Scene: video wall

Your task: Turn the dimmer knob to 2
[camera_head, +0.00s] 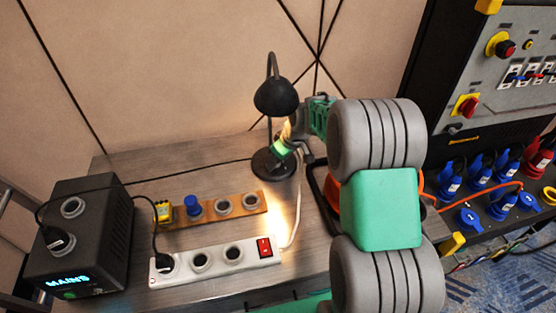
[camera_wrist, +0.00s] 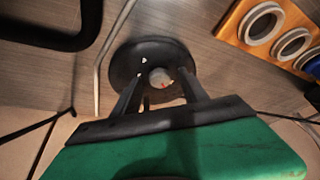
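The black desk lamp (camera_head: 275,98) is lit and stands at the back of the table. Its round base shows in the wrist view (camera_wrist: 128,62). A small grey round knob (camera_wrist: 160,77) with a red mark is on the base between my fingers; I cannot read any numbers around it. My gripper (camera_wrist: 162,88) is open, with one dark finger on each side of the knob; I cannot tell whether they touch it. In the head view my gripper (camera_head: 283,148) is close above the lamp base, and the knob is hidden there.
A wooden socket strip (camera_head: 181,221) with a blue plug (camera_head: 193,205) and a white power strip (camera_head: 212,275) with a red switch (camera_head: 265,247) lie in front. A black box (camera_head: 85,225) marked MAINS stands left. A control rack (camera_head: 462,80) is at right.

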